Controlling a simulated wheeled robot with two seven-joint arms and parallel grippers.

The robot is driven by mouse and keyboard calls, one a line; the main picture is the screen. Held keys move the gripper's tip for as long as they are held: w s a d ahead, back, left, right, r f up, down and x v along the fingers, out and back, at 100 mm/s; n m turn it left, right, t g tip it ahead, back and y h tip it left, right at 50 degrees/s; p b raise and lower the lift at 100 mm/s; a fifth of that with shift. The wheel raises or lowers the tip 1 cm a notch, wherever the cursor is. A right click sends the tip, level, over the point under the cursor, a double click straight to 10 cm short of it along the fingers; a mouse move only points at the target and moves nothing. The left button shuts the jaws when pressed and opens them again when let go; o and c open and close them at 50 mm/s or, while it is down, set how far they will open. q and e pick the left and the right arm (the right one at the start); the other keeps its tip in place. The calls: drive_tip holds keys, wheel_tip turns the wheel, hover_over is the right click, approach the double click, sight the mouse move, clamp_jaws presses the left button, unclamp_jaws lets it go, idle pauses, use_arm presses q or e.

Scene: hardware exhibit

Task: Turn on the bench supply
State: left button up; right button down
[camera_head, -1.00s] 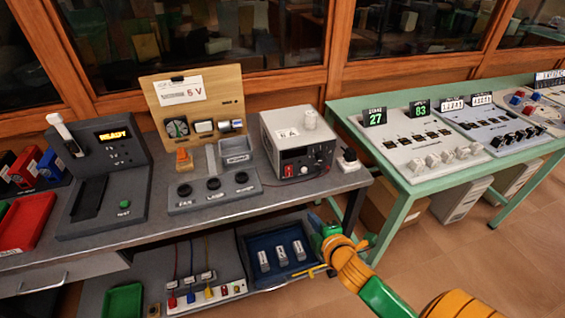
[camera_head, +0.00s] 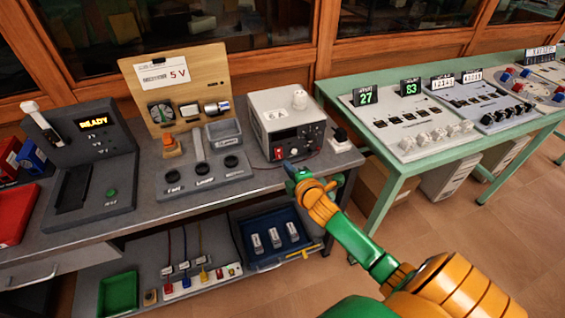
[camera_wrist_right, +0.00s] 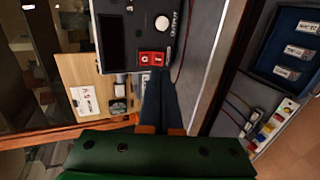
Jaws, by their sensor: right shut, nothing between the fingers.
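The bench supply (camera_head: 288,108) is a pale grey box with a dark front panel, near the right end of the grey bench. Its red rocker switch (camera_head: 278,154) is low on the left of the front, and the switch also shows in the right wrist view (camera_wrist_right: 152,58). The display (camera_wrist_right: 111,31) beside it looks dark. My right gripper (camera_head: 291,170) is shut and empty, just in front of and below the switch. In the right wrist view its fingers (camera_wrist_right: 163,100) point at the switch with a small gap visible. My left gripper is not in view.
A wooden board (camera_head: 178,88) and a panel with round dials (camera_head: 204,172) stand left of the supply. A dark plug-like block (camera_head: 340,140) sits at its right. The green table (camera_head: 395,175) is further right. Trays lie on the shelf below.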

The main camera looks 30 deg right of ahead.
sight(279, 157)
drive_tip(key=x, duration=0.5)
drive_tip(key=shift+w+f+b, duration=0.1)
drive_tip(key=shift+w+b, duration=0.05)
drive_tip(key=shift+b, duration=0.25)
drive_tip(key=shift+f+t+b, duration=0.1)
drive_tip(key=shift+t+b, duration=0.2)
drive_tip(key=shift+b, duration=0.8)
drive_tip(key=shift+w, duration=0.1)
